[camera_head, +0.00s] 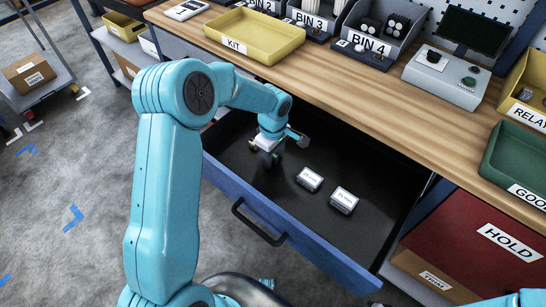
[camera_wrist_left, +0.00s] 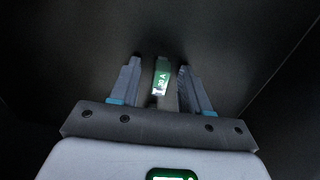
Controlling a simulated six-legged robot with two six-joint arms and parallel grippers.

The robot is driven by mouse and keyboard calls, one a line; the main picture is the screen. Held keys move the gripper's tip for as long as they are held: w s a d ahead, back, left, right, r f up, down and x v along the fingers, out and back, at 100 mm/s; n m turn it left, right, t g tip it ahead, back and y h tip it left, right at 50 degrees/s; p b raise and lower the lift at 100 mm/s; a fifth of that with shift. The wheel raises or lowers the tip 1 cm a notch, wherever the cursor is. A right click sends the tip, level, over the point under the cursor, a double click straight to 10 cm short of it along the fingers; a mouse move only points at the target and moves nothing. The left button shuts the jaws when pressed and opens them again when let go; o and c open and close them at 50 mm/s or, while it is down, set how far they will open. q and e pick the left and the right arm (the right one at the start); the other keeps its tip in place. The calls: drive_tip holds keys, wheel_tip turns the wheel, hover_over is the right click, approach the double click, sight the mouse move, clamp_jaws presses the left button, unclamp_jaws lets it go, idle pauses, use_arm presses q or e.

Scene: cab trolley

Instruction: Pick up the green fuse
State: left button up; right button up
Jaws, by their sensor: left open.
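The green fuse (camera_wrist_left: 160,75) shows in the left wrist view, standing out against the dark drawer floor, with a white marking that reads like "30 A". My left gripper (camera_wrist_left: 157,82) is open, with one finger on each side of the fuse and gaps visible between. In the head view my left gripper (camera_head: 270,158) reaches down into the open drawer (camera_head: 262,210), at its left part. The fuse is hidden there behind the gripper. My right gripper is not in view; only a bit of my right arm shows at the lower right corner.
Two small white boxes (camera_head: 310,178) (camera_head: 344,199) lie in the drawer to the right of my gripper. The wooden worktop (camera_head: 330,75) overhangs the drawer's back. A yellow KIT tray (camera_head: 255,35) and a grey control box (camera_head: 445,78) stand on it. A red HOLD bin (camera_head: 470,240) is at right.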

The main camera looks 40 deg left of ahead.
use_arm(q)
drive_tip(key=shift+s+r, duration=0.1)
drive_tip(key=shift+r, duration=0.05)
drive_tip(key=shift+c, duration=0.6)
clamp_jaws()
drive_tip(key=shift+r, duration=0.1)
